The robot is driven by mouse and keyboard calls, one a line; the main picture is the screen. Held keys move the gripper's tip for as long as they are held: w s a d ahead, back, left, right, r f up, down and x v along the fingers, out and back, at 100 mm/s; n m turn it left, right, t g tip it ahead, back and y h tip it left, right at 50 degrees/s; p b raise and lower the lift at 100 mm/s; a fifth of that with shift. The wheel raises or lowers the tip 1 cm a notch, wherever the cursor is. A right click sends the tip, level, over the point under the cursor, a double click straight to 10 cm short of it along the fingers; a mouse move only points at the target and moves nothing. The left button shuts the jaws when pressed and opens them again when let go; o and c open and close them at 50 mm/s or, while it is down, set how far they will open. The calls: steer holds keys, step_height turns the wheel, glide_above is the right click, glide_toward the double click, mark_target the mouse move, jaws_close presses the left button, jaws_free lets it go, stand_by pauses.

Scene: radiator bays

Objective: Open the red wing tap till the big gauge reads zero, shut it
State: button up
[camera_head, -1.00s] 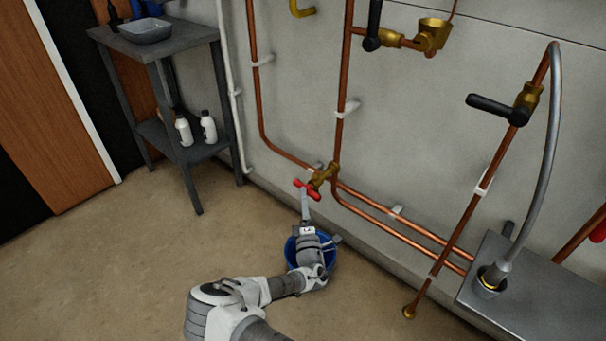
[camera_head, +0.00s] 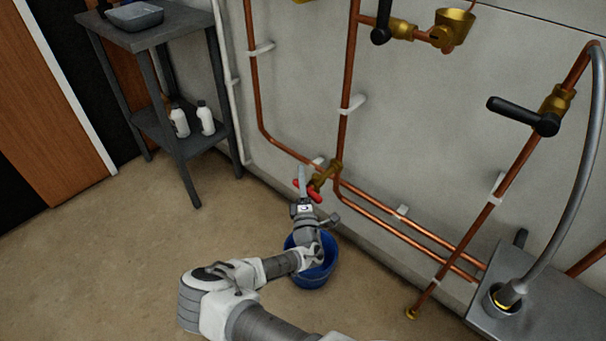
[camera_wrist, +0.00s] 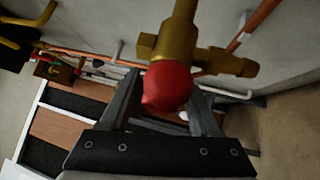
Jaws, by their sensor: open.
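The red wing tap (camera_head: 308,190) sits on a brass valve body (camera_head: 325,175) low on the copper pipes by the wall. My gripper (camera_head: 301,180) is at the tap in the head view. In the wrist view the red wing (camera_wrist: 167,86) shows end-on, in front of and between the two fingers of my open gripper (camera_wrist: 165,98). The brass body (camera_wrist: 185,45) is just beyond it. I cannot tell whether a finger touches the wing. No gauge can be made out in these frames.
A blue bucket (camera_head: 318,268) stands on the floor below the tap, partly behind my arm. Black lever valves (camera_head: 525,115) are on the pipes at right. A grey metal box (camera_head: 540,305) stands lower right. A grey shelf stand (camera_head: 178,35) is at left. Floor at left is clear.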

steer(key=shift+w, duration=0.15)
jaws_close()
stand_by(0.4)
steer(key=r+m+t+h, duration=0.1)
steer(key=m+h, duration=0.4)
steer(key=m, duration=0.1)
steer(key=s+d+r+m+t+h, duration=0.1)
steer(key=m+h, duration=0.4)
steer(key=m, duration=0.2)
steer(key=d+r+m+t+h, duration=0.1)
steer(key=m+h, duration=0.5)
steer(key=m, duration=0.1)
steer(key=shift+s+d, duration=0.15)
steer(key=shift+s, duration=0.2)
steer(key=shift+m, duration=0.5)
